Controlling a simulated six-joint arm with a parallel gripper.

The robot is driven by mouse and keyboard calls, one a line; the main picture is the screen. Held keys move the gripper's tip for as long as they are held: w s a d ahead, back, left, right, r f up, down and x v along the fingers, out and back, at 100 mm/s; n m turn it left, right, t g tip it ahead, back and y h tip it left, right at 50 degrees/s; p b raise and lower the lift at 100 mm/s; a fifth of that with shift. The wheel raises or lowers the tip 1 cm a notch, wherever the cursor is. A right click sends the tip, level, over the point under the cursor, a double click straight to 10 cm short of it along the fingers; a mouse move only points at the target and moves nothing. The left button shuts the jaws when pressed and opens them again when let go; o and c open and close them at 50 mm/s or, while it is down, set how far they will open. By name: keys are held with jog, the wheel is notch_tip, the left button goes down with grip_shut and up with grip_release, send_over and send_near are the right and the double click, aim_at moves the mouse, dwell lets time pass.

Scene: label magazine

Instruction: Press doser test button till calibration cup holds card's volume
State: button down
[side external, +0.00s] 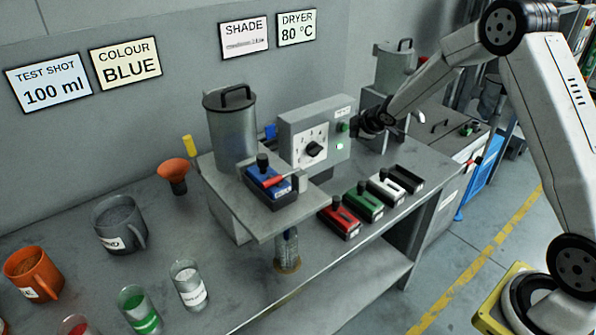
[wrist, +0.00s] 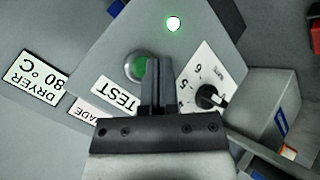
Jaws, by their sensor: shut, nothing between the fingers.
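The doser's control box (side external: 305,118) carries a dial (side external: 313,150) and a green test button (side external: 342,127). The wrist view shows the green button (wrist: 135,66) beside the TEST label (wrist: 116,93). My gripper (side external: 359,122) is shut and empty, its tips (wrist: 157,60) overlapping the button's edge; I cannot tell whether they touch it. A lamp (wrist: 173,23) on the box glows white with a green rim. The clear graduated calibration cup (side external: 288,252) stands under the doser's shelf; its fill level is too small to read. The card (side external: 48,83) reads "TEST SHOT 100 ml".
Another card (side external: 125,62) reads "COLOUR BLUE". A blue dosing unit (side external: 268,181) sits on the shelf by a lidded metal hopper (side external: 232,125). Red (side external: 339,217), green (side external: 363,203) and other units line the bench at right. Mugs (side external: 118,222) and small cups (side external: 190,285) stand at left.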

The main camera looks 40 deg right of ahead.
jog(key=s, duration=0.4)
jog(key=shift+s, duration=0.4)
dwell(0.4)
jog(key=s+a+r+m+g+y, duration=0.1)
jog(key=s+a+m+g, duration=0.2)
jog(key=s+a+m, duration=0.2)
jog(key=s+a+r+m+g, duration=0.1)
jog(key=s+a+m+g, duration=0.2)
jog(key=s+a, duration=0.9)
jog(key=s+m, duration=0.2)
jog(key=s, duration=0.5)
jog(key=shift+s+r+y, duration=0.15)
jog(key=shift+r+y, duration=0.1)
jog(key=shift+y, duration=0.15)
